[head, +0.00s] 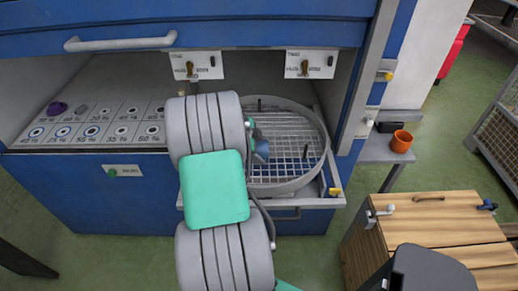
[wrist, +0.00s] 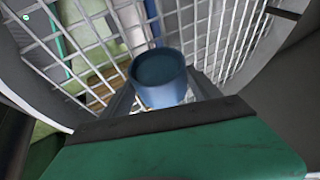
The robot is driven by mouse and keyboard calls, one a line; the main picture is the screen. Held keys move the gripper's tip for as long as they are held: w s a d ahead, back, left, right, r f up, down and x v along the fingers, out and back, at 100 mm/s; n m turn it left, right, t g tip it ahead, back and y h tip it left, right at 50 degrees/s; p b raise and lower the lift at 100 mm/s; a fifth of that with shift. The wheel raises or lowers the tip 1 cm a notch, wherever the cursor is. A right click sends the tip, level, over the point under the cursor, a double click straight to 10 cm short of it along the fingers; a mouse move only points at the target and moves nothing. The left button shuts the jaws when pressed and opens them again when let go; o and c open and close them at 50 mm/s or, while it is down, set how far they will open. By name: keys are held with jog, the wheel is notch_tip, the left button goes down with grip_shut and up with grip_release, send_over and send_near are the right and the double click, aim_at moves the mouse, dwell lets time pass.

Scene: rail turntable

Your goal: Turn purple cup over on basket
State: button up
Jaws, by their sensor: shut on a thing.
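A small purple thing (head: 57,108), perhaps the purple cup, sits at the far left of the marked panel in the head view; its shape is too small to tell. My gripper (wrist: 160,92) is shut on a blue cup (wrist: 163,95), with a finger on each side of it. The cup's dark round end faces the wrist camera. In the head view the blue cup (head: 262,150) shows partly beside my arm, over the round wire basket (head: 322,150). The basket's mesh (wrist: 205,30) lies behind the cup in the wrist view. I cannot tell whether the cup touches it.
The panel (head: 100,124) carries several round marks with percent labels. The basket sits in the open bay of a blue cabinet (head: 110,200), under two switch plates. An orange cup (head: 401,141) stands on a grey shelf at right. A wooden-topped cabinet (head: 440,225) stands at lower right.

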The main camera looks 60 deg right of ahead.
jog(key=shift+f, duration=0.25)
jog(key=o, duration=1.7)
jog(key=shift+o, duration=0.2)
jog(key=shift+r, duration=0.1)
jog(key=p+v, duration=0.2)
jog(key=v, duration=0.6)
jog(key=shift+p, duration=0.3)
jog(key=shift+s, duration=0.1)
